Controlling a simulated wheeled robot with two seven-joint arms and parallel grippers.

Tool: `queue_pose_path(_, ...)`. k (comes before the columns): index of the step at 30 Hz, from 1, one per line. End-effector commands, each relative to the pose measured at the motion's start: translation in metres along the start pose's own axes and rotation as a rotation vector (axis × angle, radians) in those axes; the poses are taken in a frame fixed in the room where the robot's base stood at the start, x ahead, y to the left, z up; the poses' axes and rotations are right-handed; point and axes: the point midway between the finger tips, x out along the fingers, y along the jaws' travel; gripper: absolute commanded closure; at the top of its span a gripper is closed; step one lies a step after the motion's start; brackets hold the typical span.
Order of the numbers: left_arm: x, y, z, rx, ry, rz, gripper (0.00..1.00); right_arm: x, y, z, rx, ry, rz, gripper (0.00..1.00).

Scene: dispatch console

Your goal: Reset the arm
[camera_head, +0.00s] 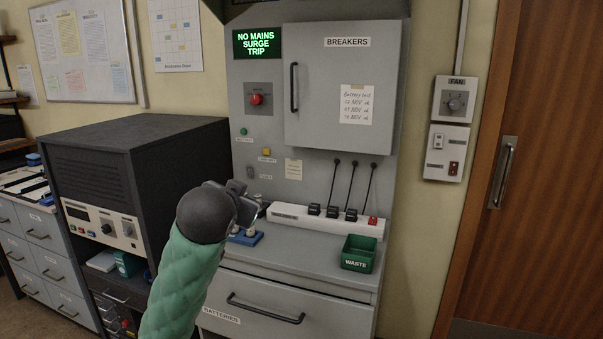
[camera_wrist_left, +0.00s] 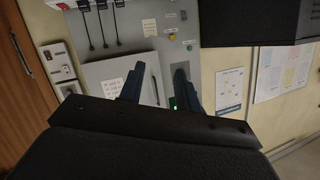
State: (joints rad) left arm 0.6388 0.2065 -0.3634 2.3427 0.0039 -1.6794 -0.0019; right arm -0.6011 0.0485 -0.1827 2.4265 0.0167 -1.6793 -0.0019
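My left arm, in a green padded sleeve with a dark grey wrist, comes up from the bottom of the head view. Its gripper (camera_head: 250,208) is in front of the grey console, near the left end of the white power strip. In the left wrist view, the two dark fingers of the gripper (camera_wrist_left: 156,82) stand apart with nothing between them. That view is upside down, with the console behind the fingers. My right arm and gripper are in neither view.
The console has a closed breaker door (camera_head: 338,88), a red knob (camera_head: 256,99), a power strip (camera_head: 320,217) with several plugs, and a green waste bin (camera_head: 357,253). A dark cabinet (camera_head: 140,150) stands left, a wooden door (camera_head: 540,170) right. Part of the worktop is hidden behind my gripper.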

Motion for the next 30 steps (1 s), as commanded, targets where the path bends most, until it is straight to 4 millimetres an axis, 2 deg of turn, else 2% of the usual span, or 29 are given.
queue_pose_path(1,0.002,0.007,0.019,-0.014,-0.025,0.018,0.67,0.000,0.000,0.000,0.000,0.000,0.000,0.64)
queue_pose_path(14,0.000,0.053,0.169,-0.125,-0.233,0.116,0.67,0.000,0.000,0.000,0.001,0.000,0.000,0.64)
queue_pose_path(23,-0.017,0.090,0.277,-0.193,-0.406,0.169,0.67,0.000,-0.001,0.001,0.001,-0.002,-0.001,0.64)
queue_pose_path(30,-0.042,0.124,0.364,-0.237,-0.561,0.210,0.67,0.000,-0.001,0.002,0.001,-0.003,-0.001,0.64)
